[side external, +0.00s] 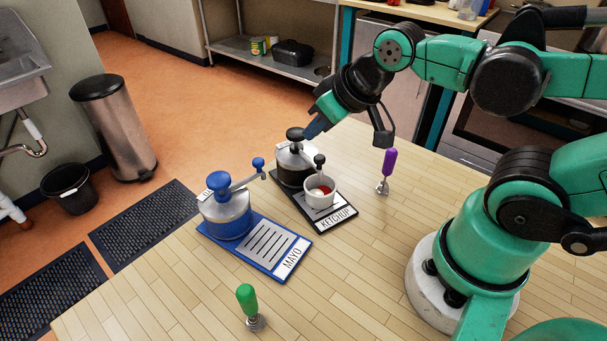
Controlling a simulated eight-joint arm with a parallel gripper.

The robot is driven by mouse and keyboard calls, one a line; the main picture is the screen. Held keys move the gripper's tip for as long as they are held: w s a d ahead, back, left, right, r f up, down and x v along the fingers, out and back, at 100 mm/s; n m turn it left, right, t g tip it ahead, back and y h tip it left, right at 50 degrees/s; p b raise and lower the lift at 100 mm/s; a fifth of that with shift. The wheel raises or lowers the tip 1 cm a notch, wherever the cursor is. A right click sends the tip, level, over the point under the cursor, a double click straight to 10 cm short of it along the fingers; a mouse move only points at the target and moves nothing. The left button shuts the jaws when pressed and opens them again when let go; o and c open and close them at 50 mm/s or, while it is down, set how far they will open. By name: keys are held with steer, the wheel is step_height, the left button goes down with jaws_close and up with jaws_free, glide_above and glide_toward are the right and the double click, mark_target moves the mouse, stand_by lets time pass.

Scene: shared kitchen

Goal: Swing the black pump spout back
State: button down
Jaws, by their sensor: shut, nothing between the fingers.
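The black pump (293,170) is a metal pot with a black knob on top, at the back of the black KETCHUP board (336,222). Its spout (318,168) points to the front right, with its black end over a white cup (320,194). The cup has red and white contents. My gripper (309,133) reaches down from the upper right. Its blue fingers are shut and empty, just right of the pump's top knob. I cannot tell whether they touch the pump.
A blue pump (228,213) stands on a blue MAYO board (272,247) to the front left, its spout toward the back right. A purple-handled tool (389,165) stands right of the cup. A green-handled tool (248,302) stands near the front. The wooden counter (350,285) is otherwise clear there.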

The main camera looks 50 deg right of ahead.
mark_target(320, 157)
steer(key=c, duration=0.9)
jaws_free()
steer(key=shift+g, duration=0.3)
steer(key=shift+o, duration=1.2)
steer(key=shift+d+r+m+g, duration=0.1)
steer(key=shift+r+m+g, duration=0.05)
steer(key=shift+m+g, duration=0.4)
steer(key=m+g, duration=0.2)
steer(key=g, duration=0.1)
steer(key=shift+w+d+r, duration=0.1)
steer(key=shift+d+r, duration=0.05)
steer(key=shift+d, duration=0.05)
steer(key=shift+d+r+m+g, duration=0.1)
steer(key=shift+d+m+g, duration=0.1)
steer(key=shift+m+g, duration=0.9)
steer(key=shift+f, duration=2.75)
steer(key=shift+c, duration=0.2)
jaws_close()
